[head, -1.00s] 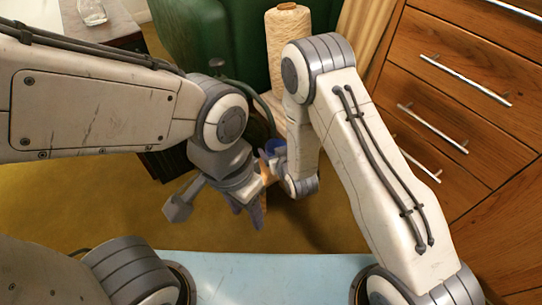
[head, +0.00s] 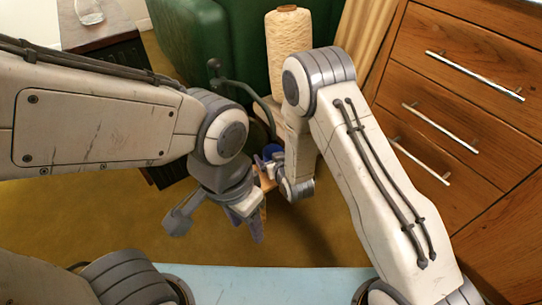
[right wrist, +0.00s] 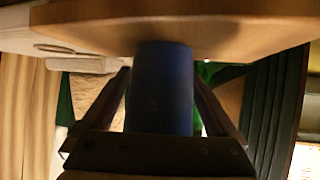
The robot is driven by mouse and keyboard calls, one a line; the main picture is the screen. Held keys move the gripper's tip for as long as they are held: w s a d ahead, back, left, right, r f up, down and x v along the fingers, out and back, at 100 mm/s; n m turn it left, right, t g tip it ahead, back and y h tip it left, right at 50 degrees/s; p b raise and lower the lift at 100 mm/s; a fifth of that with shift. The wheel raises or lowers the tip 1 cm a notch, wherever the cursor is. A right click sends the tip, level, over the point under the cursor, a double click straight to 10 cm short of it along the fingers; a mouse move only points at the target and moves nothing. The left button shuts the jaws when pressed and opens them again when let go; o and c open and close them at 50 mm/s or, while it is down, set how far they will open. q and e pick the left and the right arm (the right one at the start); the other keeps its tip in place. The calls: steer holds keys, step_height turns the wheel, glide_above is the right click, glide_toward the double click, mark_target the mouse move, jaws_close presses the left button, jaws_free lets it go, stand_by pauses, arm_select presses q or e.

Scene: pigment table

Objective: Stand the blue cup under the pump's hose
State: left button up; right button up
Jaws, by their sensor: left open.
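The blue cup (head: 271,150) is small and partly hidden between my arms in the head view. In the right wrist view, which appears upside down, the cup (right wrist: 160,88) sits between my right gripper's fingers (right wrist: 160,95), with their tips against its sides. Its end meets or nearly meets a wooden top (right wrist: 240,30). My right gripper (head: 270,165) is mostly hidden in the head view. My left gripper (head: 247,222) is open and empty, lower and nearer. A grey-green curved tube (head: 252,92), perhaps the pump's hose, rises behind my left wrist. The pump's body is not clearly visible.
A cream yarn spool (head: 288,48) stands behind my right arm. A green armchair (head: 185,45) is at the back. Wooden drawers (head: 460,80) stand close on the right. A dark cabinet with a glass vessel (head: 90,12) is at the back left.

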steer(key=shift+r, duration=0.15)
steer(key=shift+s+r, duration=0.15)
steer(key=shift+r, duration=0.05)
steer(key=p+v, duration=0.5)
steer(key=v, duration=0.6)
steer(key=s+a+r+n+g+h, duration=0.1)
steer(key=s+a+r+g, duration=0.4)
steer(key=r, duration=0.4)
steer(key=s+d+r+n+g+h, duration=0.1)
steer(key=s+d+r+g, duration=0.2)
steer(key=s, duration=0.6)
steer(key=s+d+r+n+g+h, duration=0.1)
steer(key=s+d+r+g, duration=0.2)
steer(key=s+r, duration=0.5)
steer(key=shift+s+d+r, duration=0.15)
steer(key=shift+s+d, duration=0.7)
steer(key=shift+s, duration=0.15)
